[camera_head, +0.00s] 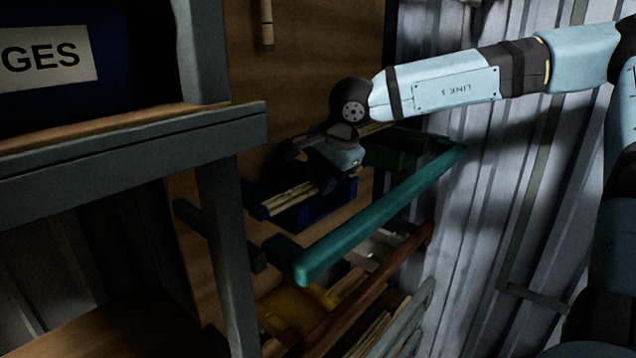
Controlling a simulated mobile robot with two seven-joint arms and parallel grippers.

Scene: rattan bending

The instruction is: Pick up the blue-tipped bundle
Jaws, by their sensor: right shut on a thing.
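A bundle of pale rattan sticks (287,200) lies slanted across the blue bin on the rack. The gripper's fingers are dark and partly lost in shadow. The blue bin (312,215) is directly below and behind the bundle, and I cannot tell whether the bundle touches it. My left gripper is not in view.
A teal rail (375,215) runs in front of the bins. A green bin (393,152) is farther back. A brown rail (370,295) and a yellow bin (292,308) are below. A grey-framed shelf (130,140) stands close at left. Corrugated metal wall (490,210) is at right.

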